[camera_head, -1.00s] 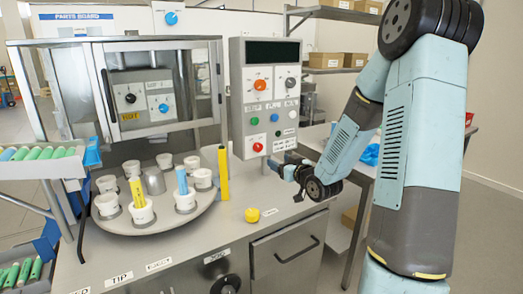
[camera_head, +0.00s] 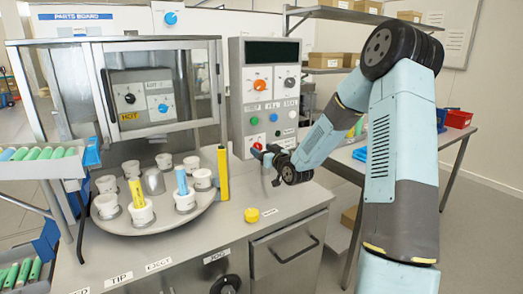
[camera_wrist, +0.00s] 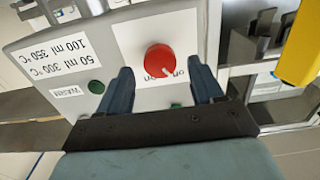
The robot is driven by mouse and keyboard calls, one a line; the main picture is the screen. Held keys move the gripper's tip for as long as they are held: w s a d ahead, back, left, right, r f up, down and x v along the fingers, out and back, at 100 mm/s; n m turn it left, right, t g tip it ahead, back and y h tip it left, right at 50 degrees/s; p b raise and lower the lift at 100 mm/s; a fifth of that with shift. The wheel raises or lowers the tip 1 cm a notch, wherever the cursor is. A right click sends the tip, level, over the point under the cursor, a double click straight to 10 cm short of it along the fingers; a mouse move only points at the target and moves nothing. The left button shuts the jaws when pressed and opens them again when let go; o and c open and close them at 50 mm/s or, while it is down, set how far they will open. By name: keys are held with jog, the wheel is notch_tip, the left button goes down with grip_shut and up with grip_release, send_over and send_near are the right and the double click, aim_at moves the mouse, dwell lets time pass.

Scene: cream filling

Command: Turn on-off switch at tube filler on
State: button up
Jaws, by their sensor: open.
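The on-off switch is a red round knob (camera_wrist: 160,60) on a white plate marked on and off, seen upside down in the wrist view. In the head view the red knob (camera_head: 256,147) sits low on the grey control panel (camera_head: 236,110) of the tube filler. My gripper (camera_wrist: 162,82) is open. Its two dark fingers stand on either side of the knob in the wrist view, with the knob slightly beyond the tips. In the head view my gripper (camera_head: 266,157) is right beside the knob; contact cannot be made out.
Green buttons (camera_wrist: 96,87) lie near the knob. A round turntable (camera_head: 150,222) with white cups is further left. The bench right of the cap is clear.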

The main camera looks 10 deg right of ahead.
jog(key=shift+x, duration=0.95)
jog(key=shift+c, duration=0.5)
jog(key=c, duration=0.9)
